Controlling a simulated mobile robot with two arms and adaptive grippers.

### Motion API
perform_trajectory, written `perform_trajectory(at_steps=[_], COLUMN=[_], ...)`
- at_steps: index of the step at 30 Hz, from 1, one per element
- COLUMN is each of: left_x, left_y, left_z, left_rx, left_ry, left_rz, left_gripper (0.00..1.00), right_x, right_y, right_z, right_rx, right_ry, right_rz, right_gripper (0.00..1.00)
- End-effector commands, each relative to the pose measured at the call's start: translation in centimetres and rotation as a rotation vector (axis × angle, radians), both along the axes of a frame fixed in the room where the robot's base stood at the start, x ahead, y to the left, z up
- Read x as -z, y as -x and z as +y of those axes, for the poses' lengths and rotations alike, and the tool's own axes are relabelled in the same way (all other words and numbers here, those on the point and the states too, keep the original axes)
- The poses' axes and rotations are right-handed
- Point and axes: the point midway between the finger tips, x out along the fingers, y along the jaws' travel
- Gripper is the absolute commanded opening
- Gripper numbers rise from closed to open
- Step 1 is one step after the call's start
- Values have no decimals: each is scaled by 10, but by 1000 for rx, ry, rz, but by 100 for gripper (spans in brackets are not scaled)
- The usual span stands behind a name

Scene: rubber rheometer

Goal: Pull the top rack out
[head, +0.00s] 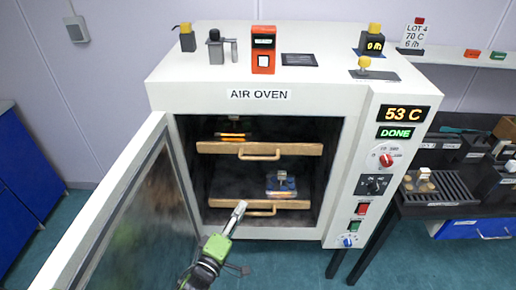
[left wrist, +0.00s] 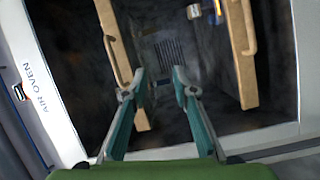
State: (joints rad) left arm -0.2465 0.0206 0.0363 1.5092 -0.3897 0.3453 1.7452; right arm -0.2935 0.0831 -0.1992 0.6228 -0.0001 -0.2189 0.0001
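The air oven (head: 258,95) stands with its door open to the left. The top rack (head: 222,148) is a wooden-fronted shelf inside, with a bar handle (head: 260,154) on its front. In the left wrist view, which is turned sideways, the top rack (left wrist: 122,75) is at left, its handle (left wrist: 112,62) beside the left finger. The lower rack (head: 225,203) shows at right in that view (left wrist: 239,50). My left gripper (head: 239,206) is open and empty, in front of the oven mouth. In the wrist view, its fingers (left wrist: 158,76) stand apart, between the two racks. My right gripper is out of view.
The open oven door (head: 137,220) stands to the left of my left arm. Orange strips (head: 230,136) lie on the top rack; a blue-based fixture (head: 280,184) stands on the lower one. The display (head: 395,133) reads DONE. A dark bench (head: 430,206) stands at right.

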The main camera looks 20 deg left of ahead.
Motion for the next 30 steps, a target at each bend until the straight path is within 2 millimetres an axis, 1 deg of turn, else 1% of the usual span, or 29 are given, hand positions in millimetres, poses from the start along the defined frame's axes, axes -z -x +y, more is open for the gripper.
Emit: perform_trajectory(at_steps=[1,3,6,10,14,17,21,24,27,30], left_x=[-33,-60,-81,-87,-90,-92,-96,-99,-102,-104], left_y=[-4,-7,-9,-19,-40,-62,-92,-110,-125,-136], left_z=[1,1,2,0,-2,-5,-9,-11,-13,-14], left_rx=[6,17,29,33,33,34,33,33,33,33], left_ry=[49,108,153,169,169,168,167,167,167,167], left_rz=[-48,-97,-135,-148,-150,-150,-148,-146,-146,-145], left_gripper=[26,26,26,26,26,26,26,26,26,26], right_x=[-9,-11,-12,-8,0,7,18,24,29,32], right_y=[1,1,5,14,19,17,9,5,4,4], right_z=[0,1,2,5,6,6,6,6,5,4], right_rx=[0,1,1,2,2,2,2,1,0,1], right_ry=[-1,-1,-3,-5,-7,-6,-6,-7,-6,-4], right_rz=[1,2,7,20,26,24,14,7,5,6], right_gripper=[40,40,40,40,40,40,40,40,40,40])
